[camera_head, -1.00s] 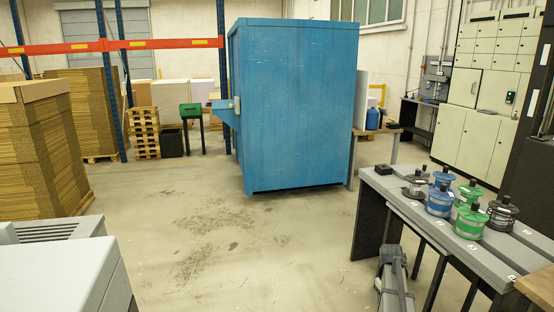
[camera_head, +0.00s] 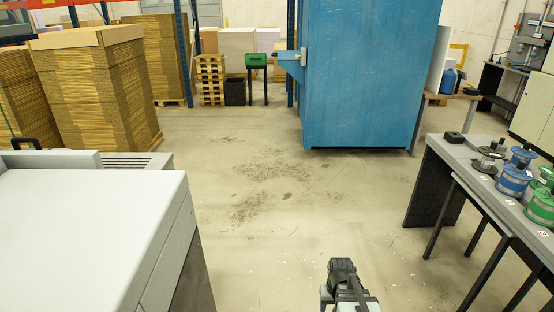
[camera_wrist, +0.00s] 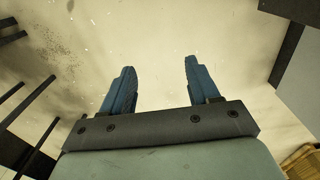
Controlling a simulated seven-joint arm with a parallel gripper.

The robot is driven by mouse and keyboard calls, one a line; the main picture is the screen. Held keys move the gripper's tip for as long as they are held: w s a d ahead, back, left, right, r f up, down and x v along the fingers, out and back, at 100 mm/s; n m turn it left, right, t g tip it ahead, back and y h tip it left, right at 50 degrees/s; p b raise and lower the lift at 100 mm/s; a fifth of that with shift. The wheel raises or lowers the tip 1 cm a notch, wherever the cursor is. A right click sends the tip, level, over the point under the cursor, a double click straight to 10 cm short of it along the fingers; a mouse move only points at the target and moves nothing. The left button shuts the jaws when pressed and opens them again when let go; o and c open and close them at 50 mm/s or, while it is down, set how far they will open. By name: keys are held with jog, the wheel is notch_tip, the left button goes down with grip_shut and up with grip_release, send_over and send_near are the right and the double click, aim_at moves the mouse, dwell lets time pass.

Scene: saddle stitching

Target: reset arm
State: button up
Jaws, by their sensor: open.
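My gripper (camera_wrist: 160,82) shows in the wrist view with its two blue fingers spread wide apart. Nothing is between them, and bare floor lies beyond. In the head view a dark and grey part of my arm (camera_head: 345,285) stands at the bottom edge, right of centre. The fingers cannot be made out in that view.
A white-topped grey machine (camera_head: 90,230) fills the lower left. A blue cabinet (camera_head: 365,75) and cardboard stacks (camera_head: 100,95) stand behind. The floor (camera_head: 290,235) between them is clear.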

jog(key=s+f+g, duration=0.2)
jog(key=s+f, duration=0.5)
jog(key=s, duration=0.3)
jog(key=s+a+f+g, duration=0.1)
jog(key=s+f+g, duration=0.1)
jog(key=s+f, duration=0.4)
jog(key=s+f+g, duration=0.2)
jog(key=s+f, duration=0.5)
jog(key=s, duration=0.8)
jog(key=shift+a+f+g, duration=0.3)
jog(key=shift+f+g, duration=0.05)
jog(key=shift+g, duration=0.05)
dwell(0.3)
